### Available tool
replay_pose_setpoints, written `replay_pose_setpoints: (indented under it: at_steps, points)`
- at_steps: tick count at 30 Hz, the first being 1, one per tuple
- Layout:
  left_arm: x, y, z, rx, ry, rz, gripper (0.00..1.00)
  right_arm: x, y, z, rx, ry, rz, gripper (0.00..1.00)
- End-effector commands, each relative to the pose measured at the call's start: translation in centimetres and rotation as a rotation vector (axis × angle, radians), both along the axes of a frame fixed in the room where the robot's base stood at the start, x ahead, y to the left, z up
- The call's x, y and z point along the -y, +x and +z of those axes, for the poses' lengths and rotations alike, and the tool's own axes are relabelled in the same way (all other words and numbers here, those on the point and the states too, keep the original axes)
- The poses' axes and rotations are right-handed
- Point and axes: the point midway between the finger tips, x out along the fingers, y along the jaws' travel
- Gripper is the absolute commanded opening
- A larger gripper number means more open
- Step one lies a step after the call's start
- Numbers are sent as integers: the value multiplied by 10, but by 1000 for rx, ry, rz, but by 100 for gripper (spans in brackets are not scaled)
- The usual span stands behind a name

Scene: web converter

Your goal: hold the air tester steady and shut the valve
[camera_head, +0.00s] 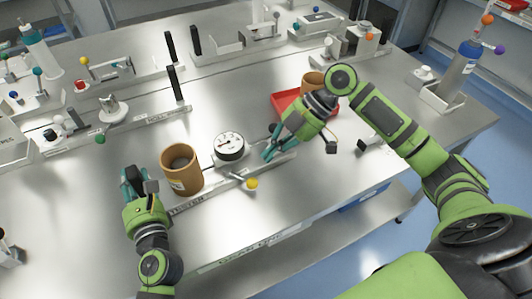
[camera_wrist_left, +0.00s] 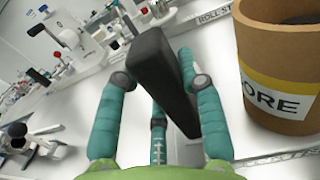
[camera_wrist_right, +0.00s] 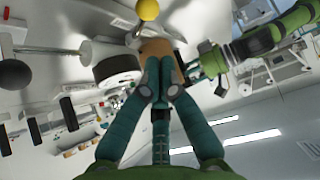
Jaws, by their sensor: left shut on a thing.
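The air tester is a long low metal rail (camera_head: 200,197) with a round white dial gauge (camera_head: 229,147) and a lever tipped with a yellow ball (camera_head: 252,183), which looks like the valve. A brown core (camera_head: 182,170) stands upright at its left part. My left gripper (camera_head: 134,184) is at the left end, its fingers around a black upright handle (camera_wrist_left: 163,75). My right gripper (camera_head: 274,150) is right of the gauge, its fingertips close together and empty. In the right wrist view the yellow ball (camera_wrist_right: 148,10) and gauge (camera_wrist_right: 118,67) lie beyond the fingertips, apart from them.
A red tray (camera_head: 288,104) and another brown core (camera_head: 313,81) stand behind my right gripper. Other bench devices with black posts (camera_head: 177,84) stand behind the tester. A small black-ended part (camera_head: 368,143) lies to the right. The bench front left is mostly bare.

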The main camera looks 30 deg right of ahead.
Motion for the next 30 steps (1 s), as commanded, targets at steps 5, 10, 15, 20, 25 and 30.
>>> replay_pose_setpoints:
  at_steps: [5, 10, 15, 20, 25, 30]
  points:
    - [-2, -2, -12, -24, 3, 7, 0, -1, 0, -1, 1, 1, 1, 0]
    - [-2, -2, -11, -24, 2, 7, 0, -1, 0, 1, 1, 1, 1, 0]
    - [-2, -2, -8, -25, 2, 6, 0, -1, 0, 4, 1, 2, 1, 0]
    - [-2, -2, -6, -24, 2, 6, 0, -1, 0, 8, 1, 2, 1, 0]
    - [-2, -2, -5, -23, 3, 6, 0, -1, 0, 8, 1, 2, 1, 0]
    - [-2, -2, -5, -22, 4, 6, 41, -1, 0, 8, 1, 2, 1, 0]
